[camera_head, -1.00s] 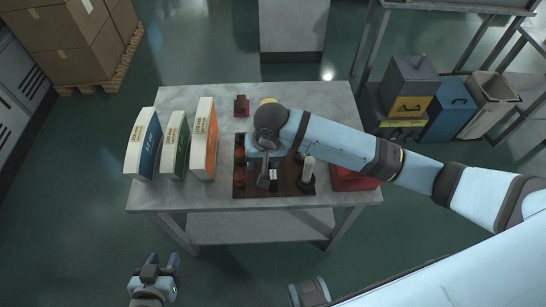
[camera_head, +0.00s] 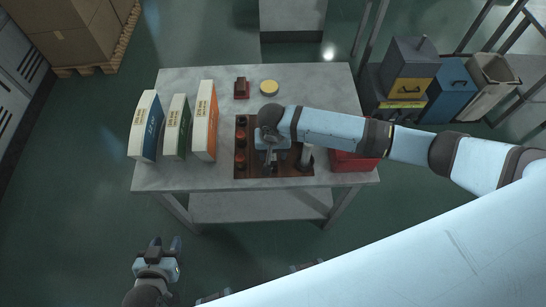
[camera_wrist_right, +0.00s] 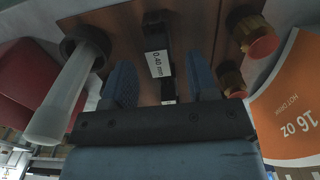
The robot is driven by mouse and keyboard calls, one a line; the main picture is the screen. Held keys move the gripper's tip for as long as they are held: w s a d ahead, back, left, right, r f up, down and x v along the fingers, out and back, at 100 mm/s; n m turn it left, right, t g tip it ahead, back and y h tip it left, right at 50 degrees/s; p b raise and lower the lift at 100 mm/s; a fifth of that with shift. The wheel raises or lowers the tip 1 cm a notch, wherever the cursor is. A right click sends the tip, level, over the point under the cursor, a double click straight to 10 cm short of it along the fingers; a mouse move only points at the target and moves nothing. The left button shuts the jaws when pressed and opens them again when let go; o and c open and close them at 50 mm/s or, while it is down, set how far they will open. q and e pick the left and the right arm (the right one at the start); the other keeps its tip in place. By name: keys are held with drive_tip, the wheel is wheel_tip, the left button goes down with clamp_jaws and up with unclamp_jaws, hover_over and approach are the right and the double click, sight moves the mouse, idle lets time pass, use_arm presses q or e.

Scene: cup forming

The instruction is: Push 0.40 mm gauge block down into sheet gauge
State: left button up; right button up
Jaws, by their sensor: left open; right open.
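A black piece with a white "0.40 mm" label (camera_wrist_right: 158,62) shows on the brown wooden board in the right wrist view. I take it as the 0.40 mm gauge block; the sheet gauge cannot be told apart from it. My right gripper (camera_head: 270,158) is over the board in the head view, its fingers pointing down. In the right wrist view its two blue fingers are apart, on either side of the labelled piece, and contact cannot be judged. My left gripper (camera_head: 166,243) is open and empty, low in front of the table.
On the brown board (camera_head: 243,172), a pale cylinder (camera_wrist_right: 62,98) stands in a dark ring beside the right gripper. Red-topped brass parts (camera_wrist_right: 263,46) are on its other side. Three boxes (camera_head: 205,120) stand at left, a red box (camera_head: 352,162) at right, a yellow disc (camera_head: 269,87) behind.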

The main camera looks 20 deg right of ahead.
drive_tip(key=shift+f, duration=1.45)
clamp_jaws()
drive_tip(key=shift+r, duration=0.1)
